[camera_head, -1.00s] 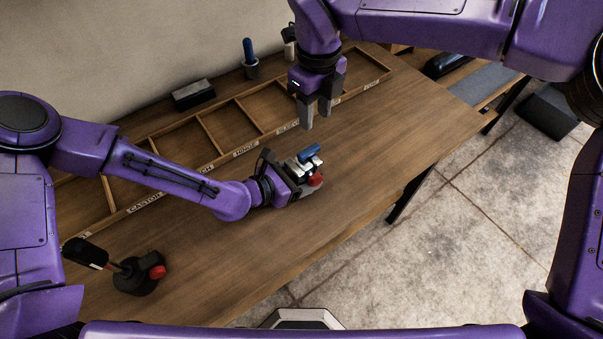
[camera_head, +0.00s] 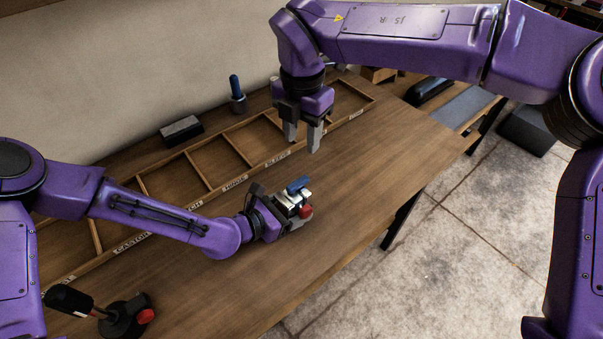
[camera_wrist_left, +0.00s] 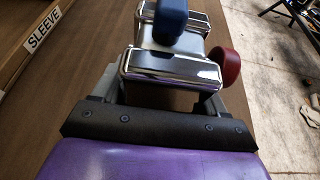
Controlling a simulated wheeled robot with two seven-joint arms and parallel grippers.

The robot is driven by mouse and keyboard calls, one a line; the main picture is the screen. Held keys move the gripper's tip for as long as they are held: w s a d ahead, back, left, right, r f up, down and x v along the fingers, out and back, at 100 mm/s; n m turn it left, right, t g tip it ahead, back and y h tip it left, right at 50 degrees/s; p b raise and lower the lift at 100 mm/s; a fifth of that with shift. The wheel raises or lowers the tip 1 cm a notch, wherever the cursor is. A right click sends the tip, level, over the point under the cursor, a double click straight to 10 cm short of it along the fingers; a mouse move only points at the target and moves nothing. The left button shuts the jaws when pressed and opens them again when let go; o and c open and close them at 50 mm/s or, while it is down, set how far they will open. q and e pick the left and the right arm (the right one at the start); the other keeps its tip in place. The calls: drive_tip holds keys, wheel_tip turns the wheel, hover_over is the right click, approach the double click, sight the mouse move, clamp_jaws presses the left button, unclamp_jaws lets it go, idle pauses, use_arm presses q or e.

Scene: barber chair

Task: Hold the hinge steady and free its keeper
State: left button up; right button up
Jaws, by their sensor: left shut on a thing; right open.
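The hinge is a chrome metal block (camera_wrist_left: 168,68) with a blue grip on top (camera_head: 298,184) and a round red knob (camera_head: 305,211) on its side, which looks like the keeper. It sits at the bench top. My left gripper (camera_head: 295,216) is shut on the chrome body, its fingers on either side of it. The blue grip also shows in the left wrist view (camera_wrist_left: 172,18), and the red knob (camera_wrist_left: 224,66) is at the right there. My right gripper (camera_head: 302,138) is open and empty, pointing down above the bench, behind the hinge. The hinge's underside is hidden.
A long wooden tray (camera_head: 187,203) with labelled compartments, including HINGE and SLEEVE, runs along the wall. A dark block (camera_head: 181,131) and a blue-handled tool in a holder (camera_head: 236,92) stand behind it. A black-handled tool with a red knob (camera_head: 125,318) stands front left.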

sight(302, 179)
wheel_tip(302, 179, down, 12)
drive_tip(key=m, duration=0.2)
drive_tip(key=shift+m, duration=0.4)
drive_tip(key=shift+c, duration=0.3)
clamp_jaws()
